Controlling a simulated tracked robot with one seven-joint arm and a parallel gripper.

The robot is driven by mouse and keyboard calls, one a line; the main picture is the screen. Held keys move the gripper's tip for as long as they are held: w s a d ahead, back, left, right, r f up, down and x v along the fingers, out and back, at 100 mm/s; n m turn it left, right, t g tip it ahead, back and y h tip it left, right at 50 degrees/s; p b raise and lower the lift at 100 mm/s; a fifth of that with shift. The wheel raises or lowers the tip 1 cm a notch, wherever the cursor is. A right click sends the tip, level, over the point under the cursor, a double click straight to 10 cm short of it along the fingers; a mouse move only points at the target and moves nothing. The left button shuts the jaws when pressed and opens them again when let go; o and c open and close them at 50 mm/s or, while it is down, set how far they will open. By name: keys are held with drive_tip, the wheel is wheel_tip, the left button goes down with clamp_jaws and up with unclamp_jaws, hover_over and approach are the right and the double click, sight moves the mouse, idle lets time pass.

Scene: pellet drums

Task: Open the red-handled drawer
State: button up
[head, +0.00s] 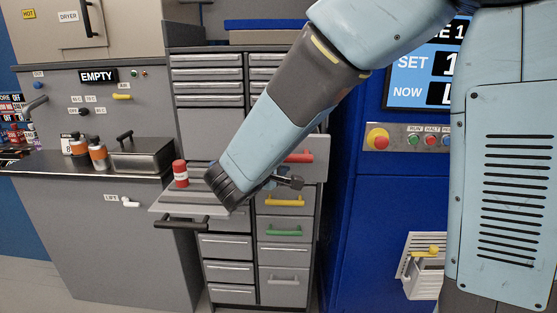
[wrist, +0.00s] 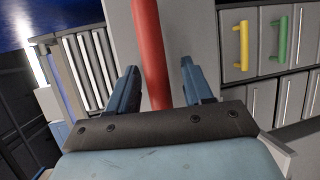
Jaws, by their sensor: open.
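The red handle (head: 298,157) is on a grey drawer front (head: 318,148) in the right column of the cabinet, above the yellow handle (head: 285,201). This front seems to stand out a little from the fronts below it. My gripper (head: 288,182) is just below and in front of the red handle in the head view, and my arm hides part of the drawer. In the wrist view the red handle (wrist: 148,45) runs between the two open fingers of my gripper (wrist: 160,80). I cannot tell whether either finger touches it.
A green handle (head: 284,233) is below the yellow one. A blue machine (head: 355,220) stands right of the cabinet. A bench (head: 60,162) is at left.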

drive_tip(key=v, duration=1.3)
drive_tip(key=shift+s, duration=0.3)
drive_tip(key=shift+a+f, duration=0.1)
drive_tip(key=shift+a, duration=0.05)
drive_tip(key=s+d+m+g+h, duration=0.15)
drive_tip(key=d+m+g, duration=0.55)
drive_tip(key=d, duration=1.2)
drive_tip(key=s+d+r+m+g+y, duration=0.1)
drive_tip(key=s+d+m+y, duration=0.5)
drive_tip(key=s+d+y, duration=0.2)
drive_tip(key=shift+s+d+r+y, duration=0.25)
drive_tip(key=shift+s+d+y, duration=0.05)
drive_tip(key=shift+s+y, duration=0.1)
